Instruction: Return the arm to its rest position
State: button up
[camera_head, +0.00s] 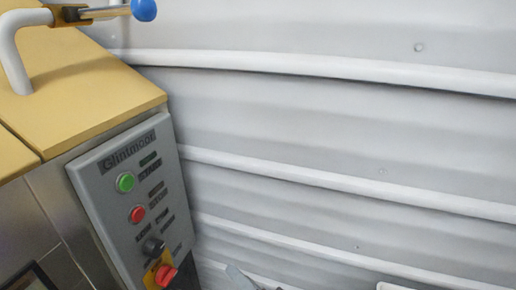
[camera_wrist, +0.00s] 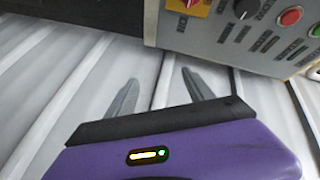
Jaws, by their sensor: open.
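My gripper (camera_wrist: 158,90) shows in the wrist view, with a purple body and two grey fingers spread apart. It is open and nothing is between the fingers. The grey ribbed wall lies behind the fingertips. A grey control panel (camera_wrist: 215,30) is just beyond them, at the upper right, apart from the fingers. In the head view only what may be a small piece of my arm shows at the bottom edge. The arm's overall pose cannot be seen.
The control panel (camera_head: 108,180) has a green button (camera_head: 125,182), a red button (camera_head: 137,214), a black knob (camera_head: 152,246) and a red-yellow switch (camera_head: 164,275). A yellow-topped machine (camera_head: 90,95) with a blue-knobbed lever (camera_head: 144,9) stands left. A ribbed wall (camera_head: 340,130) fills the right.

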jog(key=s+d+t+h+p, duration=0.25)
jog(key=s+d+h, duration=0.3)
jog(key=d, duration=0.45)
jog(key=s+d+r+n+h+p, duration=0.1)
jog(key=s+d+r, duration=0.3)
jog(key=s, duration=0.6)
jog(key=s+d+r+n+h+p, duration=0.2)
jog(key=s+d+r+p, duration=0.2)
jog(key=s, duration=0.6)
jog(key=s+d+r+n+h+p, duration=0.1)
jog(key=s+d+r, duration=0.4)
jog(key=s, duration=0.5)
notch_tip(320, 180, up, 2)
jog(key=shift+s+d+r+n+h+p, duration=0.25)
jog(key=shift+s+n+h+p, duration=0.15)
jog(key=shift+h+p, duration=0.3)
